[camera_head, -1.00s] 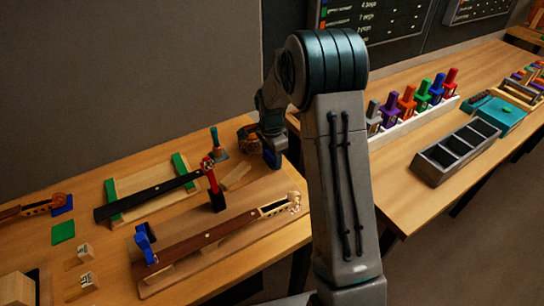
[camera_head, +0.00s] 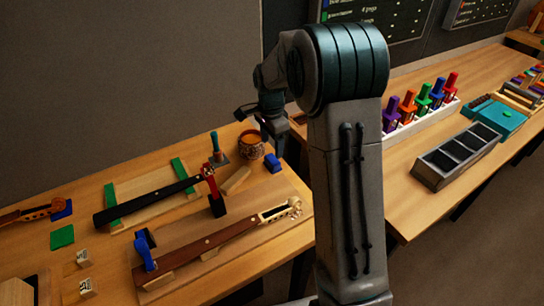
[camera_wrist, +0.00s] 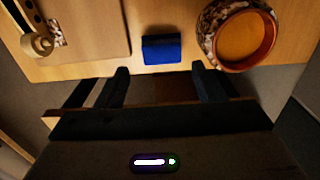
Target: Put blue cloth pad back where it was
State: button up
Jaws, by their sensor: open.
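The blue cloth pad (camera_head: 272,163) lies on the wooden bench near its right corner, beside a round bowl (camera_head: 251,144). In the wrist view the pad (camera_wrist: 161,50) is a small blue block shape near the bench edge, with the bowl (camera_wrist: 212,30) to its right. My gripper (camera_head: 272,140) is above the bench by the pad, apart from it. In the wrist view my gripper (camera_wrist: 160,70) has its two fingers wide apart, with nothing between them. A second, flat blue piece (camera_head: 63,209) lies under a violin scroll at the far left.
A dark fingerboard (camera_head: 150,199) lies on a wooden frame, and a violin neck (camera_head: 205,239) rests on a board in front. A red-and-black clamp (camera_head: 215,190) stands between them. A green square (camera_head: 62,236) lies at left. The right bench holds a divided grey tray (camera_head: 457,155).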

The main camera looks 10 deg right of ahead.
aim_at(272, 160)
jog(key=s+r+n+t, duration=0.2)
jog(key=s+r+n, duration=0.5)
jog(key=s+r, duration=0.55)
jog(key=s+f+n+t, duration=0.1)
jog(key=s+f+n, duration=0.2)
jog(key=s+n, duration=0.4)
jog(key=s, duration=0.8)
jog(key=shift+s, duration=0.15)
jog(key=shift+d, duration=0.1)
